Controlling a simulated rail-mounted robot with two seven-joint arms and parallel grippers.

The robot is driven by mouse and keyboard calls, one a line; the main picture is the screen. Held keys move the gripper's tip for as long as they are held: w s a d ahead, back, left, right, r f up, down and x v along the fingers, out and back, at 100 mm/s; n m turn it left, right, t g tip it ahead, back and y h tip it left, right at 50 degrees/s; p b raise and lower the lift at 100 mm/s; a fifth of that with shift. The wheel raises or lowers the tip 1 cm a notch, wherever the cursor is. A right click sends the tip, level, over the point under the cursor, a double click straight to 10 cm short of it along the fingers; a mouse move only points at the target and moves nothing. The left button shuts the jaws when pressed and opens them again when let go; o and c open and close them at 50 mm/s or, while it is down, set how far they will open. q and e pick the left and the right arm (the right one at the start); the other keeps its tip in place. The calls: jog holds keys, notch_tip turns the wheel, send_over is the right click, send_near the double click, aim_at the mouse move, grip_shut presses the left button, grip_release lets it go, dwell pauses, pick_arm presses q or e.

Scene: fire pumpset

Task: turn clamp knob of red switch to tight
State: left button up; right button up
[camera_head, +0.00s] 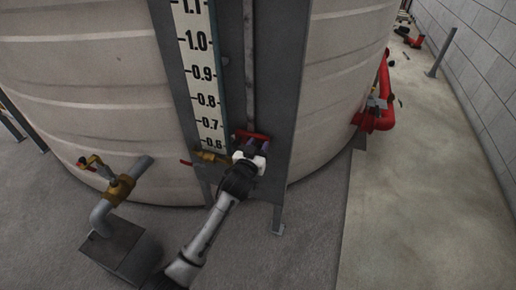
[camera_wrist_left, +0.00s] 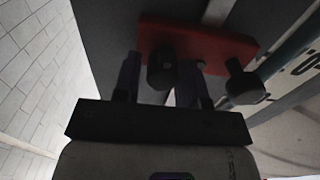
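The red switch (camera_head: 252,135) is a red bar on the grey post beside the tank's level scale. In the left wrist view the red switch (camera_wrist_left: 215,45) lies across the top, with a dark knob (camera_wrist_left: 162,70) on its left part and another dark knob (camera_wrist_left: 243,82) at its right end. My left gripper (camera_head: 254,147) is at the switch in the head view. In the wrist view its two fingers (camera_wrist_left: 160,76) stand apart on either side of the left knob, with a narrow gap at the left. Contact with the knob cannot be told. My right gripper is not in view.
A brass valve (camera_head: 208,156) with a red handle sits just left of the gripper. Another brass valve (camera_head: 120,188) on a grey pipe stands at the lower left. The large tank (camera_head: 90,80) fills the back.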

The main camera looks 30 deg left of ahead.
pick_arm(q)
jog(key=shift+c, duration=0.4)
grip_shut()
